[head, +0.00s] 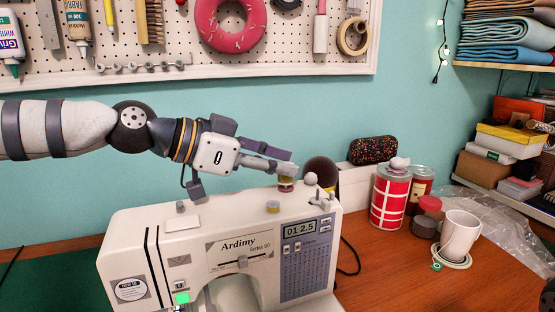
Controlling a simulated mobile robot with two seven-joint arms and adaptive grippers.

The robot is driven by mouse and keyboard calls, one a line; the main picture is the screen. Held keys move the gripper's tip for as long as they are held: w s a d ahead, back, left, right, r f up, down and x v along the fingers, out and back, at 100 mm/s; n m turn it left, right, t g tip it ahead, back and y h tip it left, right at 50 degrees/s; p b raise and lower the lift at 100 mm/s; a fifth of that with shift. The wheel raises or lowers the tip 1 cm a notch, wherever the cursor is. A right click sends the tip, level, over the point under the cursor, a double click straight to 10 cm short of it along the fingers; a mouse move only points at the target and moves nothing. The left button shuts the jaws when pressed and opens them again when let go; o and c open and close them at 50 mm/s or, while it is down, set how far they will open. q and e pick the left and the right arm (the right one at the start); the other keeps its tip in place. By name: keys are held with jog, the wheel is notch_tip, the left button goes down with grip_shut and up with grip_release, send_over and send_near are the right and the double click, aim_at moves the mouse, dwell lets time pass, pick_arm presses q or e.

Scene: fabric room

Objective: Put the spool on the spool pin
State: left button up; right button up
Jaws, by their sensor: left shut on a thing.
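My left gripper (286,169) reaches in from the left above the sewing machine. It is shut on a small spool (286,184) with yellowish and reddish bands, held at the fingertips over the back of the machine's top. The white sewing machine (200,238) stands on the table. Short upright pale pins (322,200) show at the right end of its top; I cannot tell which is the spool pin. A small yellow-and-grey piece (272,207) sits on the top, left of them. My right gripper is not in view.
A dark round object (320,171) and a pale ball (311,179) show near the machine's back right. A red-and-white tin (388,202) and a white mug (460,235) stand to the right. A pegboard (300,45) hangs on the wall behind.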

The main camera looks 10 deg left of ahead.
pick_arm(q)
jog(key=shift+f, duration=0.5)
jog(key=o, duration=0.9)
jog(key=shift+c, duration=0.2)
notch_tip(320, 180, up, 10)
